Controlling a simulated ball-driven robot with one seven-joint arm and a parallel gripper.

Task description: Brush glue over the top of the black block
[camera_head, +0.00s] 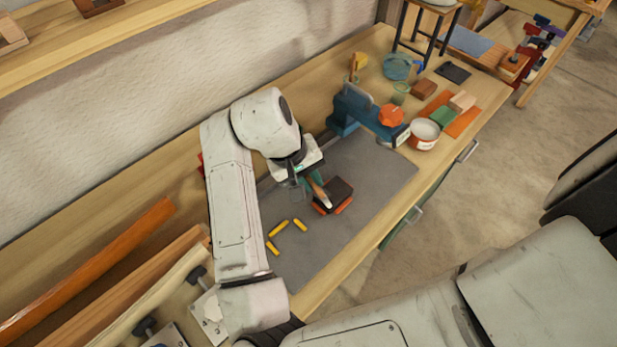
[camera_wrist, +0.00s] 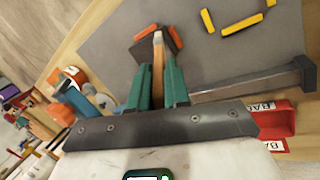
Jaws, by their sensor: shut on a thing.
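The black block (camera_head: 341,188) lies on the grey mat (camera_head: 375,170), with orange pieces (camera_head: 344,206) showing at its edges. My gripper (camera_head: 312,177) is shut on a brush (camera_head: 321,193) with a wooden handle, and the brush's pale tip is at the block. In the wrist view my green fingers (camera_wrist: 156,88) clasp the brush (camera_wrist: 158,62), which points at the block (camera_wrist: 168,46). I cannot tell whether the tip touches the block's top. A white and red tin (camera_head: 424,133), perhaps the glue pot, stands at the mat's right. Any glue on the brush or block is too small to tell.
Several yellow pieces (camera_head: 279,228) lie on the mat left of the block. Coloured blocks (camera_head: 442,116) lie at the right. In the wrist view a metal bar (camera_wrist: 250,85) lies beside a red bin (camera_wrist: 278,120).

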